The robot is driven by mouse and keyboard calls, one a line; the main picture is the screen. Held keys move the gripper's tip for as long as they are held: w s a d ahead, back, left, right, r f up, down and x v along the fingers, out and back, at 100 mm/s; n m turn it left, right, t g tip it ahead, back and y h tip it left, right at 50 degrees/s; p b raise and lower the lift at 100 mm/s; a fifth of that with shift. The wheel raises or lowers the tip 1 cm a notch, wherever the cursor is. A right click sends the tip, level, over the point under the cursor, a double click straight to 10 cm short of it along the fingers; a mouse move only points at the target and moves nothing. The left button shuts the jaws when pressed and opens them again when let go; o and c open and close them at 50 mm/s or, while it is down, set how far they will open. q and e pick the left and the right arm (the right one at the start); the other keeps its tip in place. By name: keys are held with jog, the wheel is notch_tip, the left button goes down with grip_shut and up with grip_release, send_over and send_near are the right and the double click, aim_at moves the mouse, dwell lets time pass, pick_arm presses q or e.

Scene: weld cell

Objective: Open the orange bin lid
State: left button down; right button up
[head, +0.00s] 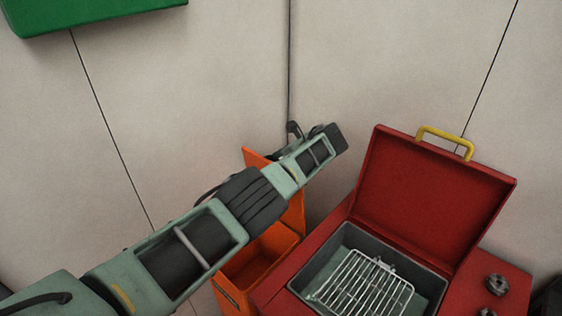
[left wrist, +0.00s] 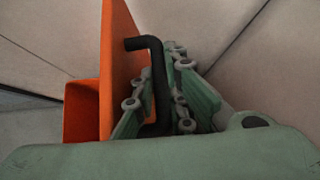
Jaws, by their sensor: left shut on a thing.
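The orange bin (head: 228,293) stands left of the red cabinet, and its inside shows. Its orange lid (head: 295,214) stands raised, roughly upright, behind the opening. My left arm crosses in front and hides much of the lid and bin. In the left wrist view the lid (left wrist: 122,60) is seen close up, with a black bent handle (left wrist: 153,43) on it and the bin (left wrist: 80,110) at left. My left gripper (left wrist: 163,105) is shut on this handle, one finger on each side. My right gripper is in neither view.
A red cabinet with a raised red lid (head: 435,195) and yellow handle (head: 446,140) stands close to the bin's right. A wire rack (head: 362,283) lies inside its open basin. Pale wall panels stand behind. A green box (head: 90,14) hangs upper left.

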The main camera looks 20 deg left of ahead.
pick_arm(q)
jog(key=shift+s+f, duration=0.1)
dwell(0.3)
jog(key=c, duration=2)
grip_release()
jog(key=shift+a, duration=0.1)
jog(key=shift+c, duration=0.2)
